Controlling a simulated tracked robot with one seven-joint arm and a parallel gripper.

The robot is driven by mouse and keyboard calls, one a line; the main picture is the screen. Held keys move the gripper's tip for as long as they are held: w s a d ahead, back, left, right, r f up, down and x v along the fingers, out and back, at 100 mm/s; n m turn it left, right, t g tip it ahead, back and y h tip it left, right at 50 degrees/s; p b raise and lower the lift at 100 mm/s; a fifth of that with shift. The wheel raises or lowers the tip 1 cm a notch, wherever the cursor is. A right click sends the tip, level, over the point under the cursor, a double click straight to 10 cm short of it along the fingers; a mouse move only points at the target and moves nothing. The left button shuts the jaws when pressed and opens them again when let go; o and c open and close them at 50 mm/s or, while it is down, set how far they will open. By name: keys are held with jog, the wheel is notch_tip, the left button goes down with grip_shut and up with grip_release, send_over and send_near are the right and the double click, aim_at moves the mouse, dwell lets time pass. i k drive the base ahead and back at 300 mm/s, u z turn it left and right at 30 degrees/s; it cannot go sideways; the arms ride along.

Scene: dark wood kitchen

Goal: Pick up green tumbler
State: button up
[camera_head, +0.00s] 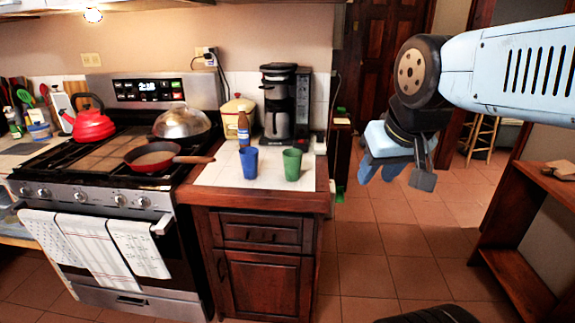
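The green tumbler (292,164) stands upright on the white tiled counter (216,176), near its right side. A blue tumbler (249,163) stands upright to its left, a small gap apart. My gripper (392,172) is in the air to the right of the counter, apart from both tumblers.
The stove on the left holds a red pan (151,156), a red kettle (93,121) and a domed lid (181,121). Tiled floor is open right of the counter; a wooden shelf (515,285) stands far right.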

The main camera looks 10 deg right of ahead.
aim_at(292, 166)
jog(key=u, duration=0.9)
jog(key=i, duration=0.1)
jog(key=z, duration=2.85)
jog(key=k, duration=1.7)
jog(key=u, duration=0.9)
jog(key=i, duration=1)
